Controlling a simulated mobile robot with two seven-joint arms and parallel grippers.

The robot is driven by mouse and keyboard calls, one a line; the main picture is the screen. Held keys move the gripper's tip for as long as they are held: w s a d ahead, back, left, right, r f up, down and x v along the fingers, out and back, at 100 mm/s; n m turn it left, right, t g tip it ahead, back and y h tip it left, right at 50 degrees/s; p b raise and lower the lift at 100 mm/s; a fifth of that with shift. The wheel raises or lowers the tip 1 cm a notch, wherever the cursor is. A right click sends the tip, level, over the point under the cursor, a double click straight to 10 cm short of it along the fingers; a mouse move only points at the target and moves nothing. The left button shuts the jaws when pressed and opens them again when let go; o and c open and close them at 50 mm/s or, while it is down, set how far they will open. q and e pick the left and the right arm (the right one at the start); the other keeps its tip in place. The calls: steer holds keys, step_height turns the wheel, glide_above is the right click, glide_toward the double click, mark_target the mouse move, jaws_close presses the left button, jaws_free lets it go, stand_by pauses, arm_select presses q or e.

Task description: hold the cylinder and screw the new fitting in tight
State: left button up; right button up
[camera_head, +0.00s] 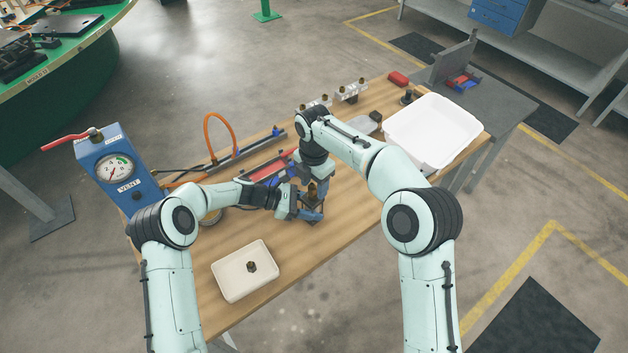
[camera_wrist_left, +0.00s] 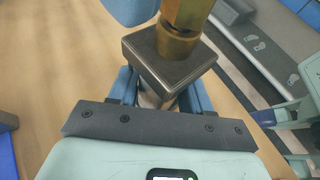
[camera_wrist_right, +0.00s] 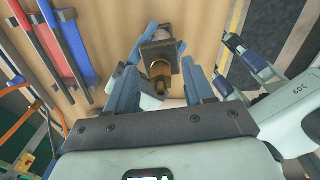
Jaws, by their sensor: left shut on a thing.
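The metal cylinder with a square dark end block (camera_wrist_left: 165,62) stands in my left gripper (camera_head: 306,213), whose blue fingers are shut around its body. A brass fitting (camera_wrist_left: 184,22) sits on top of the block; it also shows in the right wrist view (camera_wrist_right: 160,74). Whether its thread is fully seated cannot be told. My right gripper (camera_wrist_right: 160,88) is above it, open, with one blue finger on each side of the fitting and visible gaps. In the head view the fitting (camera_head: 312,190) is partly crowded by both grippers.
A small cream tray (camera_head: 228,290) holding a dark fitting (camera_head: 251,267) is at the front left. A blue gauge box (camera_head: 118,170) stands at the left. A white bin (camera_head: 465,122) is at the right. Red and blue tools (camera_wrist_right: 62,45) lie behind the grippers. The front table edge is clear.

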mark_target(312, 184)
step_height(312, 184, up, 12)
stand_by(0.5)
steer(key=shift+c, duration=0.4)
step_height(312, 184, down, 3)
steer(key=n, duration=0.5)
steer(key=shift+s, duration=0.1)
steer(key=n, duration=0.1)
steer(key=f+n, duration=0.1)
steer(key=n, duration=0.2)
steer(key=shift+s+a+f+n, duration=0.15)
steer(key=shift+a+n, duration=0.1)
steer(key=shift+n, duration=0.05)
steer(key=shift+f, duration=3.9)
